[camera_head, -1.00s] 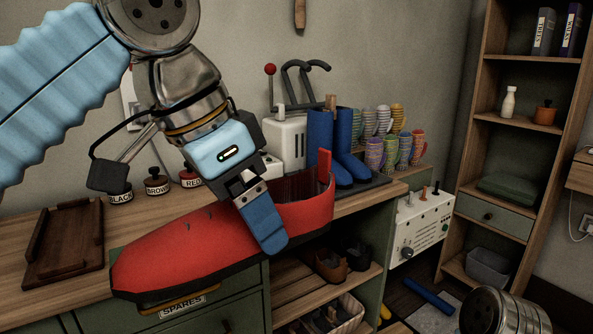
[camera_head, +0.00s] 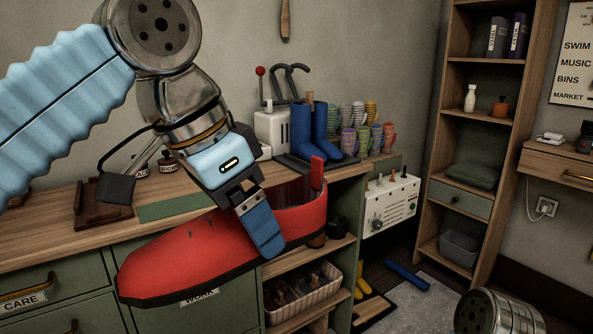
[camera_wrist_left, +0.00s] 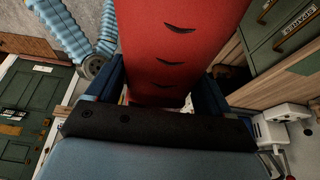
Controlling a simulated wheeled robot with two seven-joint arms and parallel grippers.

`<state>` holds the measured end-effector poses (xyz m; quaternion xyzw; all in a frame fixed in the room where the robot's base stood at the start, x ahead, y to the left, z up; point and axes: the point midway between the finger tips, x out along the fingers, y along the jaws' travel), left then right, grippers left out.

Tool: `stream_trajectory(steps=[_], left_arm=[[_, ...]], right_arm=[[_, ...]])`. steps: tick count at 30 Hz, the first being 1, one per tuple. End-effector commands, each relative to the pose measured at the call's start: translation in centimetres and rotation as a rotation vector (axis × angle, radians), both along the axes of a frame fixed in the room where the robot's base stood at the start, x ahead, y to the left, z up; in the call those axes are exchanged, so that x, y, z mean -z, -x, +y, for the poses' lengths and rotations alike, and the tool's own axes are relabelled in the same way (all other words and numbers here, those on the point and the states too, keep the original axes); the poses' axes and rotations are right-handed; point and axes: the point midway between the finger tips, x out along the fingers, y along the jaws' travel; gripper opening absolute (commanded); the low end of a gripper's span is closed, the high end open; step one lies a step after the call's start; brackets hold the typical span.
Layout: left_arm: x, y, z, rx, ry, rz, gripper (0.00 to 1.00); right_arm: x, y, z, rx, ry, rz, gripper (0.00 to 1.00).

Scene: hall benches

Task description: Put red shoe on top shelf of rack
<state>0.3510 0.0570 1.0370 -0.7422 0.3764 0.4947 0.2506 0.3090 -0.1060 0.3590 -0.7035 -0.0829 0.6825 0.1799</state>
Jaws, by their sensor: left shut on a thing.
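The red shoe (camera_head: 190,252) hangs in my left gripper (camera_head: 262,232), in front of the bench. Its toe points left and its opening with a red tab is at the right. One blue finger lies across the shoe's near side; the other finger is hidden behind the shoe in the head view. In the left wrist view the red shoe (camera_wrist_left: 178,50) fills the middle between the two blue fingers. The rack named in the task cannot be told for sure; a low shelf unit (camera_head: 310,262) under the bench holds shoes and a basket. My right gripper is not in view.
Blue boots (camera_head: 313,132) and several striped mugs (camera_head: 375,138) stand on the bench (camera_head: 30,232). A tall wooden shelf (camera_head: 482,65) with books, a bottle and a cushion stands at the back right. Grey floor shows between, with a blue bar (camera_head: 408,275) lying on it.

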Motion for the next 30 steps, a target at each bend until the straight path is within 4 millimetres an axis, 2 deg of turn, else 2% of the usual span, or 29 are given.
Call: stream_trajectory(steps=[5,10,14,17,20,24,27,30], left_arm=[[2.1,-2.3,-0.1,-0.045,0.0,0.005,0.41],[5.0,-5.3,0.0,-0.105,0.002,0.006,0.41],[8.2,-8.0,0.5,-0.165,0.002,0.008,0.41],[11.5,-10.4,1.3,-0.222,0.0,0.009,0.41],[16.1,-13.1,2.8,-0.295,-0.003,0.012,0.41],[24.2,-16.1,6.3,-0.419,-0.005,0.015,0.41],[29.4,-17.0,9.1,-0.495,-0.007,0.013,0.41],[33.5,-17.0,11.4,-0.557,-0.007,0.011,0.41]], right_arm=[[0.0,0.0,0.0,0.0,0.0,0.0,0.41],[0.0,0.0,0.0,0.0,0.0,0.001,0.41],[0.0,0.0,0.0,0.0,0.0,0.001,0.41],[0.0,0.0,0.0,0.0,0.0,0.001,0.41],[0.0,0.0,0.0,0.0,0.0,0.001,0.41],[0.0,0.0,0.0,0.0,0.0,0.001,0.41],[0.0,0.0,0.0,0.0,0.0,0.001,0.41],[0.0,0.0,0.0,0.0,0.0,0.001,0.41]])
